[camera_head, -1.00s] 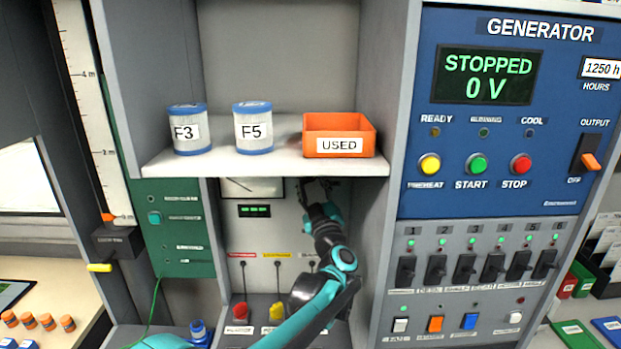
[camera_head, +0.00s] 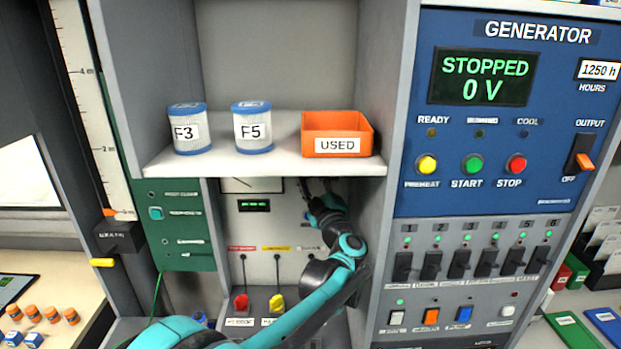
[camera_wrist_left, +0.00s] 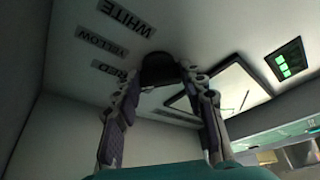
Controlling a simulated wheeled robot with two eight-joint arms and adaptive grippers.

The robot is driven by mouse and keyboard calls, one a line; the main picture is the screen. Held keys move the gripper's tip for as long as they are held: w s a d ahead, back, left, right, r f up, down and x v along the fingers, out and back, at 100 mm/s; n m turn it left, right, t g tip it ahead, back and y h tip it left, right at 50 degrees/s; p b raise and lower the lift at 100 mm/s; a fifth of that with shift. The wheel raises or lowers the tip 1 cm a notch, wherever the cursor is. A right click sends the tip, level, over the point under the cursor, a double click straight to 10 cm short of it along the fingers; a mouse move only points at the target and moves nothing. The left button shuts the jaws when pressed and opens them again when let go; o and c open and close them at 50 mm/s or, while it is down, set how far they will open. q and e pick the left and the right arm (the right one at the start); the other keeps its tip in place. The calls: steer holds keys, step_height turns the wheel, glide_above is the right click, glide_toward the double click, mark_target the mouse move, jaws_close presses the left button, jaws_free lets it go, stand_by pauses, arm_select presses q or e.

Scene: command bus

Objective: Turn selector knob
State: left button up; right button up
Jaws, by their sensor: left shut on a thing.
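The selector knob (camera_wrist_left: 159,67) is a round black knob on a pale panel in the left wrist view. Labels WHITE, YELLOW and RED (camera_wrist_left: 115,42) show rotated beside it. My left gripper (camera_wrist_left: 166,82) has its two fingers at either side of the knob and is shut on it. In the head view my left gripper (camera_head: 318,186) is inside the recess under the shelf, against the back panel, and the knob is hidden there. The knob's pointing direction cannot be told. My right gripper is not in view.
The shelf (camera_head: 265,164) just above my arm holds canisters F3 (camera_head: 188,130) and F5 (camera_head: 252,128) and an orange USED bin (camera_head: 338,135). Red (camera_head: 241,303) and yellow (camera_head: 277,302) plugs stand below. The generator panel (camera_head: 500,120) reads STOPPED, 0 V.

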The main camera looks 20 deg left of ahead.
arm_select(q)
steer(key=o, duration=1.2)
steer(key=shift+c, duration=0.2)
